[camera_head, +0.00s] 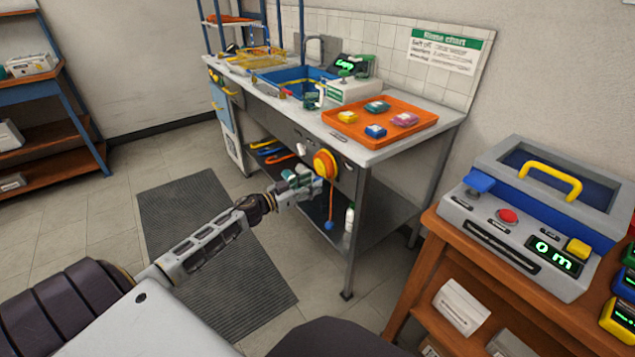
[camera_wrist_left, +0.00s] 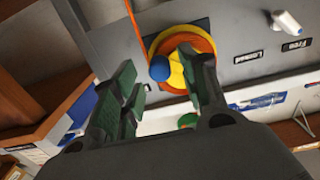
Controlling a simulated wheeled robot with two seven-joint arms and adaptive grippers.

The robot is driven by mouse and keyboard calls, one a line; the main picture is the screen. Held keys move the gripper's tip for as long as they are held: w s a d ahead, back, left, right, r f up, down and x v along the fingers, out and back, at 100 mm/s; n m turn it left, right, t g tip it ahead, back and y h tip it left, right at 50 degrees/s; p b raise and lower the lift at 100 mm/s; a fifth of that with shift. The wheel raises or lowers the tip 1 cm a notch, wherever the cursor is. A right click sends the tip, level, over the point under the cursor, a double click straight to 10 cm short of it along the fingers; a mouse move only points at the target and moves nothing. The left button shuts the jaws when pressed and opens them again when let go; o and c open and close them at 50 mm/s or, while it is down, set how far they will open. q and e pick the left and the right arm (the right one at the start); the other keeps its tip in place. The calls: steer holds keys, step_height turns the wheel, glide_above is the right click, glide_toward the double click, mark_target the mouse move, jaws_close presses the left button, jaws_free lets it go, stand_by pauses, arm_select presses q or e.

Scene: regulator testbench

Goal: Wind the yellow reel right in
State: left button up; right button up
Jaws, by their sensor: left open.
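The yellow reel (camera_head: 323,162) is on the front panel of the workbench. In the left wrist view, its yellow face and orange rim (camera_wrist_left: 207,44) show, partly hidden by a finger. An orange cord (camera_head: 331,205) hangs from it and ends in a blue piece (camera_head: 328,225). A round blue knob (camera_wrist_left: 160,68) shows in front of the reel's face. My left gripper (camera_head: 312,184) is open just in front of the reel. Its fingers (camera_wrist_left: 164,78) appear either side of the knob; contact cannot be told. My right gripper is not in view.
A white lever (camera_wrist_left: 287,22) beside the reel has its end near the "Free" label (camera_wrist_left: 294,45); another label reads "Locked" (camera_wrist_left: 250,57). An orange tray (camera_head: 385,138) sits on the bench. The right-hand cabinet carries a grey device (camera_head: 500,235) displaying "0 m".

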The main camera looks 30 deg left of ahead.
mark_target(318, 168)
arm_select(q)
steer(key=shift+b+x, duration=0.35)
steer(key=shift+x, duration=1.15)
steer(key=shift+w, duration=0.1)
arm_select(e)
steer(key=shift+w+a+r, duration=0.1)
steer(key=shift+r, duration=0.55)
arm_select(q)
jaws_close()
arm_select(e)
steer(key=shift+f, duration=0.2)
